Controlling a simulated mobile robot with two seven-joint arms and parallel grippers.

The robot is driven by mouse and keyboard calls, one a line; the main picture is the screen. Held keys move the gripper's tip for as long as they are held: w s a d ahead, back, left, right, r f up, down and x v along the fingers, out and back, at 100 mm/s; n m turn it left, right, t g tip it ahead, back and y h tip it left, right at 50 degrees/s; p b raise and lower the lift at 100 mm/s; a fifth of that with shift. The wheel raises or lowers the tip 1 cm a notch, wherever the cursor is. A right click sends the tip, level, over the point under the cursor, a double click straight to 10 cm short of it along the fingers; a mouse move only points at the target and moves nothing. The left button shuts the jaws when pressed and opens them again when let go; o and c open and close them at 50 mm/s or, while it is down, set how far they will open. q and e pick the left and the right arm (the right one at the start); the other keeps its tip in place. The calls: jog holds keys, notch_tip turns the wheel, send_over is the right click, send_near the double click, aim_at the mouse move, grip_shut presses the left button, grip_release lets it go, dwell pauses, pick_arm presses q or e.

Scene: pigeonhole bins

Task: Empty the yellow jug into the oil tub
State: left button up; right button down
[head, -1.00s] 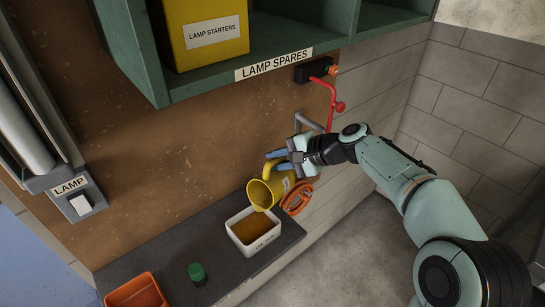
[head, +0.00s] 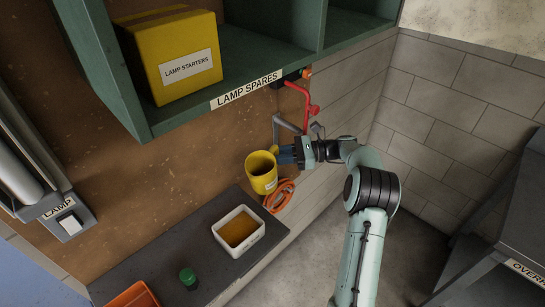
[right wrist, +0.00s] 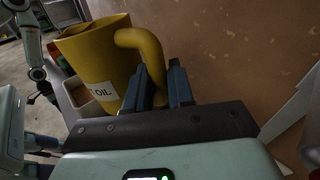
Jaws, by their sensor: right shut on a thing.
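The yellow jug (head: 262,176) is held nearly upright in the air, up and to the right of the tub in the head view. My right gripper (head: 286,155) is shut on its handle. In the right wrist view the jug (right wrist: 92,62) shows a label ending in "OIL", and the fingers (right wrist: 163,88) are at its handle. The white oil tub (head: 222,238) stands on the dark shelf and holds amber-brown liquid. The inside of the jug is too small to read. My left gripper is not in view.
On the dark shelf (head: 165,248) are a green-capped item (head: 188,277) and an orange bin (head: 134,296). An orange coil (head: 279,196) hangs behind the jug. The green cabinet (head: 265,68) with a yellow box (head: 178,60) overhangs above. A dark unit (head: 500,235) stands at right.

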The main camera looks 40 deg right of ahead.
notch_tip(320, 180, down, 3)
jog(key=shift+w+a+r+m+t+y, duration=0.15)
jog(key=shift+m+t+y, duration=0.2)
jog(key=shift+m, duration=0.45)
